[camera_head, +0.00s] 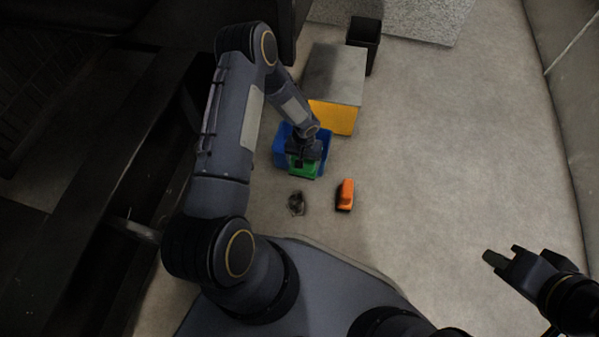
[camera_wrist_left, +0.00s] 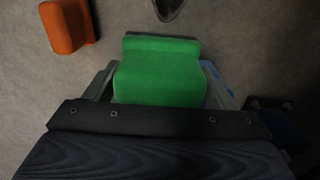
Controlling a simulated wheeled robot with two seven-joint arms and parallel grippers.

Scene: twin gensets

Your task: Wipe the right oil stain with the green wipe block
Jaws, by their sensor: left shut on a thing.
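The green wipe block (camera_head: 302,173) is in my left gripper (camera_head: 303,160), which is shut on it at the near side of a blue bin (camera_head: 280,158). In the left wrist view the green block (camera_wrist_left: 158,78) fills the space between the fingers, with a bit of the blue bin (camera_wrist_left: 213,78) behind it. A dark patch (camera_head: 297,203) lies on the floor just nearer than the block, apart from it; its edge shows in the wrist view (camera_wrist_left: 168,8). I cannot tell whether it is the right oil stain. My right gripper (camera_head: 505,257) is at the lower right, its opening unclear.
An orange block (camera_head: 346,193) with a dark base is right of the dark patch. A yellow box with a grey top (camera_head: 335,75) stands behind the blue bin, a black bin (camera_head: 364,40) beyond it. The floor to the right is clear.

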